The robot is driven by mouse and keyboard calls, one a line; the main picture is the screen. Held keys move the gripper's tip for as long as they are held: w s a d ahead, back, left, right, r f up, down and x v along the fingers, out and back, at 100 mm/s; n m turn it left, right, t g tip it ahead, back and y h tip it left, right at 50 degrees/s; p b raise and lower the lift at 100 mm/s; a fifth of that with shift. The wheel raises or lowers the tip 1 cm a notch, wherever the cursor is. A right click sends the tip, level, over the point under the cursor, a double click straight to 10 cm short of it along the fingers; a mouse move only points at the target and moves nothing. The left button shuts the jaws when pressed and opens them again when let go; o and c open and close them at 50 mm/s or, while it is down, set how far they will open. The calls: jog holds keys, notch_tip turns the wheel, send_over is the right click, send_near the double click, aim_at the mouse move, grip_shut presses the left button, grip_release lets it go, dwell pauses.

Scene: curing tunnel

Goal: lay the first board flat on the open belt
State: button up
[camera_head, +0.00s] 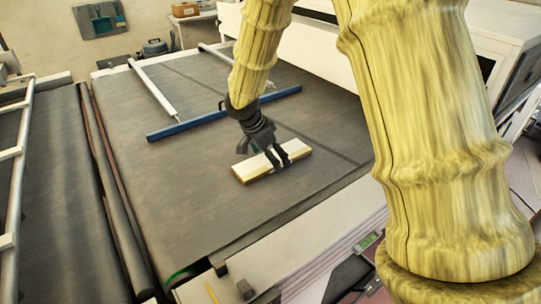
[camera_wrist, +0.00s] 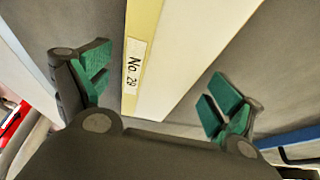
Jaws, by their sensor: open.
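The board (camera_head: 262,164) is a short cream and yellowish block lying on the dark grey belt (camera_head: 190,180), near its front part. In the wrist view the board (camera_wrist: 178,70) runs between my fingers, and a white label on its yellowish strip reads "No. 29". My gripper (camera_head: 278,158) is at the board, with its dark fingers apart on either side of it. In the wrist view my gripper (camera_wrist: 160,95) shows green pads spread wide, with gaps between the pads and the board. Part of the board is hidden by the gripper in the head view.
A blue bar (camera_head: 225,113) lies across the belt behind the board, with a white rail (camera_head: 153,90) reaching back from it. A second dark belt (camera_head: 50,190) with a white frame is at the left. A white machine housing (camera_head: 318,50) stands behind. Bare belt lies left of the board.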

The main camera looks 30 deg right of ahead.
jog(key=b+v, duration=0.1)
jog(key=v, duration=1.1)
dwell(0.5)
